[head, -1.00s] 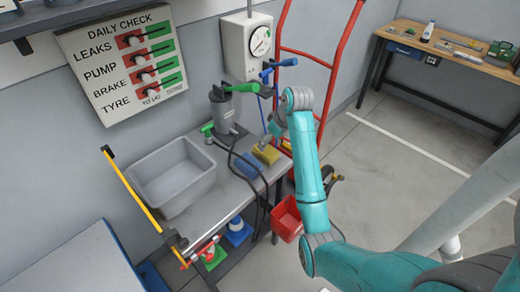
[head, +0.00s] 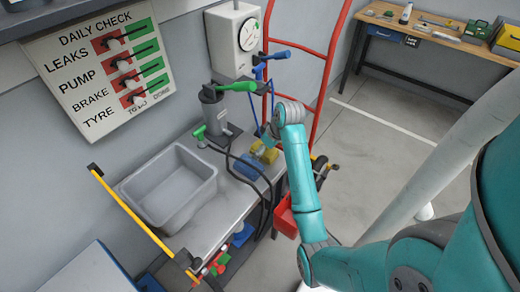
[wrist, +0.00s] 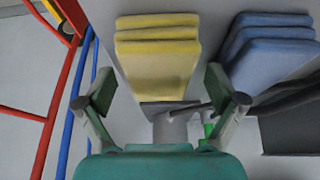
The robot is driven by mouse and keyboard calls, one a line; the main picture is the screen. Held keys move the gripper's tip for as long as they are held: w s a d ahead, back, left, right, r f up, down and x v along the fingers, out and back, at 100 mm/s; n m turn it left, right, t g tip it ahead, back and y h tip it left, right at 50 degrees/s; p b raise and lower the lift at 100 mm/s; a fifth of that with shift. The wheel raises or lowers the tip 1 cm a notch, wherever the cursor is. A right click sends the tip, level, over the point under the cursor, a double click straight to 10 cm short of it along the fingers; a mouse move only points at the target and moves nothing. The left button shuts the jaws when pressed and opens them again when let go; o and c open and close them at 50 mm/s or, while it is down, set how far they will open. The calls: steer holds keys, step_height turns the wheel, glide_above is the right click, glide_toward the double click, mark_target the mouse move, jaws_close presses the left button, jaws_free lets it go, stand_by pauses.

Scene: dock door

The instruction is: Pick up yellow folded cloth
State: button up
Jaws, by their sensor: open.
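The yellow folded cloth (wrist: 158,62) lies on the grey bench, in the upper middle of the wrist view. In the head view the yellow cloth (head: 266,152) is partly behind my arm, near the bench's right end. My gripper (wrist: 160,88) is open, with one finger on each side of the cloth's near end in the wrist view. I cannot tell whether the fingers touch it. In the head view my gripper (head: 268,132) shows small, mostly hidden by the arm. A blue folded cloth (wrist: 270,50) lies to the right of the yellow one in the wrist view.
A grey basin (head: 172,185) stands on the bench, with a grey pump with a green handle (head: 214,110) behind it. Black hoses (head: 240,170) loop over the bench near the cloths. A red hand truck frame (head: 330,70) stands right of the bench. A red bin (head: 285,215) hangs below.

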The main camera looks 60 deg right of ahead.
steer(key=shift+f, duration=0.25)
stand_by(0.5)
steer(key=c, duration=1.2)
